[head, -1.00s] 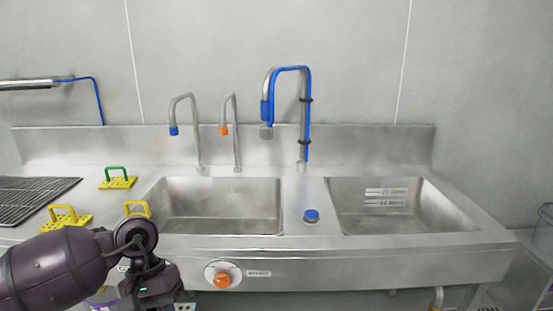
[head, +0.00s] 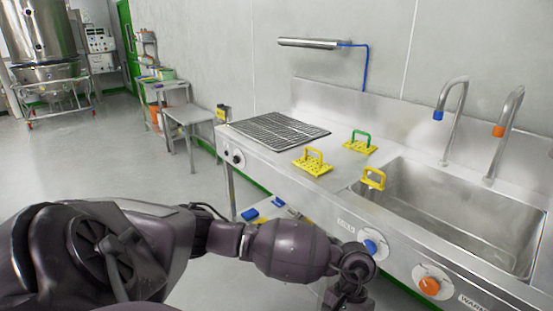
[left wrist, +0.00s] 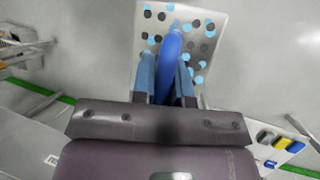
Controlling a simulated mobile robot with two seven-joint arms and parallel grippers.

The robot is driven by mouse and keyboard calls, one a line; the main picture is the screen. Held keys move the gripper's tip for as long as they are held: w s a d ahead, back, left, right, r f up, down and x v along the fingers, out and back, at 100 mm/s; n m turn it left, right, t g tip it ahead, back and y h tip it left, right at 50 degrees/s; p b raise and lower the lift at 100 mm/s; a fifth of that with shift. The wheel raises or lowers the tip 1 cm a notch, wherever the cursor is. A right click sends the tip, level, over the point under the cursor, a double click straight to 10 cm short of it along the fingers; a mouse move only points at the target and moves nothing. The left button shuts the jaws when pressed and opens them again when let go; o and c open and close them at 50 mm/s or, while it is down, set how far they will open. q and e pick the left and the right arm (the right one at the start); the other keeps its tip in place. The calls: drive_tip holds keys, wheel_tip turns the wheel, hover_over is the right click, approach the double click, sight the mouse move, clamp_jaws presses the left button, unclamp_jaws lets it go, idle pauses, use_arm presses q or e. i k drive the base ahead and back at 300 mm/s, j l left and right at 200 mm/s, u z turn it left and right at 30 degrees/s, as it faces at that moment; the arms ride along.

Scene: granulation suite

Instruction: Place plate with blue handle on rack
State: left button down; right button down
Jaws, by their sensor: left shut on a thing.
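My left gripper (left wrist: 167,74) is shut on the blue handle (left wrist: 172,46) of a pale plate (left wrist: 206,22) with blue and dark round spots. The plate lies beyond the fingertips in the left wrist view. In the head view my left arm reaches along the bottom to the sink front; its fingers and the held plate are hidden or out of frame. A dark wire rack (head: 278,131) lies flat on the left end of the steel counter, away from the gripper. My right gripper is not in view.
Yellow plates with yellow handles (head: 313,161) and a green handle (head: 358,142) sit right of the rack; another yellow handle (head: 373,178) stands by the sink basin (head: 450,220). Knobs (head: 371,247) project from the counter front. Open floor (head: 110,170) lies left.

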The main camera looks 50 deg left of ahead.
sight(270, 124)
drive_tip(key=i+j, duration=0.1)
drive_tip(key=j, duration=1.35)
drive_tip(key=i+j, duration=0.1)
drive_tip(key=j, duration=1.35)
drive_tip(key=i+j+z, duration=0.1)
drive_tip(key=j, duration=1.3)
